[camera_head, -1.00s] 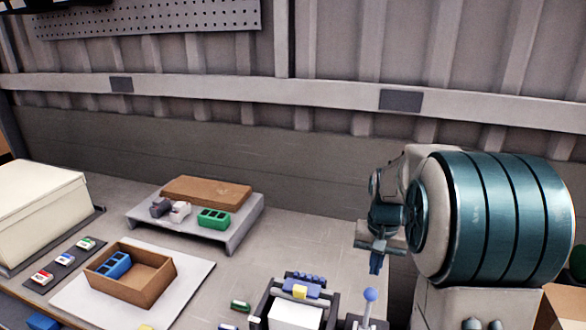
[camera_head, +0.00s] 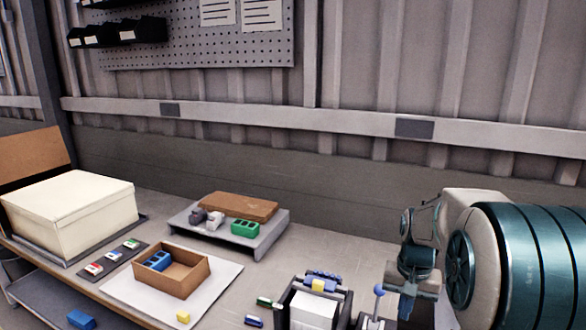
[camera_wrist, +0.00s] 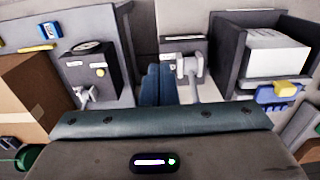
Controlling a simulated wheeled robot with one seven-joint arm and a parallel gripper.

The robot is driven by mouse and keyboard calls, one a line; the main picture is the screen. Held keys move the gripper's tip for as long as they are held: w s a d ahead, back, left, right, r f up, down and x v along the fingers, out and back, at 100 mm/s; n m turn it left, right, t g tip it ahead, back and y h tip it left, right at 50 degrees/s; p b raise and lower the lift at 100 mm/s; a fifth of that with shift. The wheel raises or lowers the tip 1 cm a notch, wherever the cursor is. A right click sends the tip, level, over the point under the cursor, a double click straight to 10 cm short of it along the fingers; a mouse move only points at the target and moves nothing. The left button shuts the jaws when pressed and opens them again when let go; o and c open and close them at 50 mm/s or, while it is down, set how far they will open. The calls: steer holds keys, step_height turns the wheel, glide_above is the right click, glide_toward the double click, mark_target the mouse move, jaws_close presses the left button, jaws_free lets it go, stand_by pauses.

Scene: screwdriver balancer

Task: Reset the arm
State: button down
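My arm, with its large teal-banded link, is folded at the right of the head view. My gripper (camera_head: 404,310) hangs at the left end of the arm, fingers pointing down, above the right part of the bench. In the wrist view, my gripper (camera_wrist: 160,75) shows two blue fingers side by side, touching, with nothing seen between them. A grey lever fixture stands just beyond the fingertips there.
The bench (camera_head: 250,275) carries an open cardboard box (camera_head: 195,280) with a blue block inside, a cream box (camera_head: 70,215), and a raised grey stand (camera_head: 265,240) with a green holder (camera_head: 245,228). A dark fixture (camera_head: 340,310) and a blue-knobbed lever (camera_head: 379,290) stand near my gripper.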

steer(key=s+a+r+n+t, duration=0.1)
steer(key=s+a, duration=0.3)
steer(key=s, duration=0.4)
steer(key=s+a+r+n+t, duration=0.2)
steer(key=s+a, duration=0.3)
steer(key=s, duration=0.4)
steer(key=shift+s+a+r+n, duration=0.15)
steer(key=shift+s+r+n, duration=0.1)
steer(key=shift+n, duration=0.45)
